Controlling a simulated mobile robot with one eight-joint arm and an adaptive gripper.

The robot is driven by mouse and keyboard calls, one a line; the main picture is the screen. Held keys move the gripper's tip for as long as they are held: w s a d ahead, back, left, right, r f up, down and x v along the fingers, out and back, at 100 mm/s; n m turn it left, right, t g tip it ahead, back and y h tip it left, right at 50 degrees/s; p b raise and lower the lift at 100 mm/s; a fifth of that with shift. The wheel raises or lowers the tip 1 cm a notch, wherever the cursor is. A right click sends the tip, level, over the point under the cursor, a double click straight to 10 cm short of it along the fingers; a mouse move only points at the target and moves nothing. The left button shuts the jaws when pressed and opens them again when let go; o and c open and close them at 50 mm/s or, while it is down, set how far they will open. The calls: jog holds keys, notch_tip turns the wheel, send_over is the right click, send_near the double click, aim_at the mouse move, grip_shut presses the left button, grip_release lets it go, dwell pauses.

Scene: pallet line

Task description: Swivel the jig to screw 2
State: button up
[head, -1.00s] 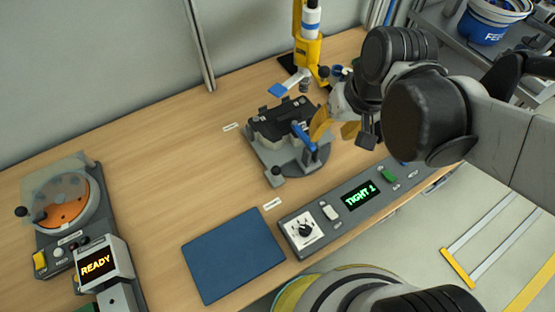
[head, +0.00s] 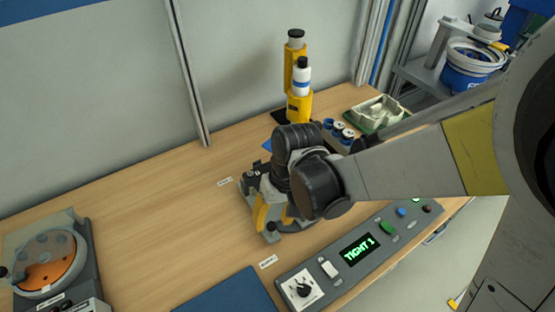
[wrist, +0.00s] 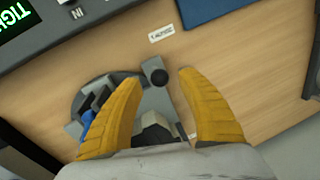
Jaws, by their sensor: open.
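The grey and black jig (head: 274,237) stands on the wooden bench in the head view, mostly hidden behind my wrist and gripper. The control panel display (head: 359,248) reads "TIGHT 1".
A yellow and white screwdriver tool (head: 299,85) stands behind the jig. A green-edged tray (head: 376,112) and small blue-and-white cups are at the back right. A blue mat (head: 228,295) lies in front. An orange-disc feeder (head: 48,262) is at left. The bench between feeder and jig is clear.

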jog(key=shift+s+a+f, duration=0.1)
jog(key=shift+a+f, duration=0.05)
jog(key=shift+f, duration=0.7)
grip_shut()
jog(key=shift+a, duration=0.1)
